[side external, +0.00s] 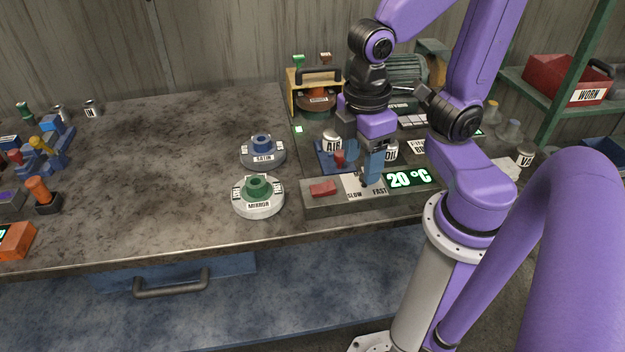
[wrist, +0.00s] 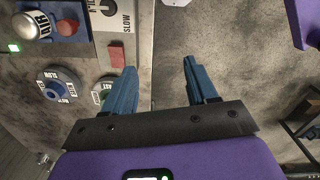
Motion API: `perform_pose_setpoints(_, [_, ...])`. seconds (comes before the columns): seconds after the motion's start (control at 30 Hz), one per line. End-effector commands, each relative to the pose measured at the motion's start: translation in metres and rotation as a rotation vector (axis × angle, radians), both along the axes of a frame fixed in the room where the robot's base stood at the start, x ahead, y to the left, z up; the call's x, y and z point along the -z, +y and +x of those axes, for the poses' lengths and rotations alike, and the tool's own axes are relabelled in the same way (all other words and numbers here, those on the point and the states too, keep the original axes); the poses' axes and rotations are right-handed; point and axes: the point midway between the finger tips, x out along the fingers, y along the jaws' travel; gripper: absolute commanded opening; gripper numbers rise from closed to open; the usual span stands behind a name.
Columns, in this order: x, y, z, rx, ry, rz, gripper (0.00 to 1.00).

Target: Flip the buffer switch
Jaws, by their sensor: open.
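A grey control panel (side external: 320,208) lies along the front edge of the bench. It has a red switch (side external: 323,188), a pale plate marked SLOW (side external: 354,194) and FAST, and a lit 20 °C display (side external: 409,178). My gripper (side external: 362,168) is open with blue fingers, over the SLOW/FAST plate, partly covering it. In the wrist view nothing is between the fingers (wrist: 157,66). The red switch (wrist: 117,53) is just beyond the left finger there, and a dark knob (wrist: 108,8) is by the SLOW label. I cannot tell which control is the buffer switch.
A blue-centred SATIN disc (side external: 263,148) and a green-centred MIRROR disc (side external: 257,191) stand left of the panel. A blue AIR box with a red button (side external: 339,159) is behind my gripper. The bench's left middle (side external: 160,175) is clear.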

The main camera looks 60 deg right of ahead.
Motion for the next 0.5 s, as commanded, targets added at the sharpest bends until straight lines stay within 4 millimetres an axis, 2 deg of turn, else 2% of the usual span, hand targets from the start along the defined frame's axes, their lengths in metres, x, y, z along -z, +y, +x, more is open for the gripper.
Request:
perform_pose_setpoints(0.1, [-0.008,0.009,0.03,0.045,0.028,-0.056,0.57])
perform_pose_setpoints(0.5, [-0.029,0.024,0.118,0.19,0.151,-0.216,0.57])
